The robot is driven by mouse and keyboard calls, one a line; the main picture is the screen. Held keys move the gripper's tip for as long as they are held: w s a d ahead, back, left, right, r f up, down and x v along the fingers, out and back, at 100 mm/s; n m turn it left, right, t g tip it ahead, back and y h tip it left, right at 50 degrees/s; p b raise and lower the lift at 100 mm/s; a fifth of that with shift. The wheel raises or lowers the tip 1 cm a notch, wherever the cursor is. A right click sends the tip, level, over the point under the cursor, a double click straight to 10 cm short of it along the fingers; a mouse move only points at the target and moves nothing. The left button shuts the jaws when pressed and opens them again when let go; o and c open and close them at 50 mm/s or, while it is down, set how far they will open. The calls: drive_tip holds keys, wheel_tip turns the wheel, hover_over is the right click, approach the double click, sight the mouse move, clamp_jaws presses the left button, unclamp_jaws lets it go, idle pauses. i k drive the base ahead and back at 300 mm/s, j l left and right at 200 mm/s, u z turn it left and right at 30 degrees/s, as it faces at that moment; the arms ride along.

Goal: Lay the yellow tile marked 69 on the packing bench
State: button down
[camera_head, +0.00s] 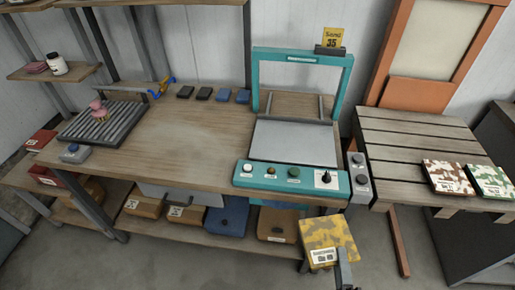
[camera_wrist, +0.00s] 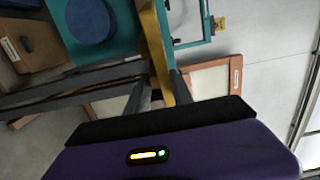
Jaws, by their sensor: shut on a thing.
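A yellow and tan camouflage tile (camera_head: 328,236) hangs in front of the workbench's front edge, near the floor side of the head view. It has a white label whose print is too small to read. My gripper (camera_head: 341,256) is shut on its lower right edge. In the wrist view the tile (camera_wrist: 154,45) shows edge-on as a yellow strip between my fingers (camera_wrist: 164,88). A slatted wooden bench (camera_head: 405,140) stands at the right. A brown-and-white tile (camera_head: 447,177) and a green-and-white tile (camera_head: 492,181) lie on its right front part.
A teal press (camera_head: 290,178) with knobs and an upright frame stands on the wooden workbench (camera_head: 180,135), left of the slatted bench. A small yellow sign (camera_head: 333,38) stands on the frame. A grey button box (camera_head: 359,178) sits between the benches. The slatted bench's left and back are clear.

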sight(185, 142)
drive_tip(key=j+u, duration=0.1)
drive_tip(key=j, duration=0.65)
drive_tip(key=i+j+u, duration=0.1)
drive_tip(key=j, duration=0.65)
drive_tip(key=i+j+u, duration=0.1)
drive_tip(key=j, duration=0.7)
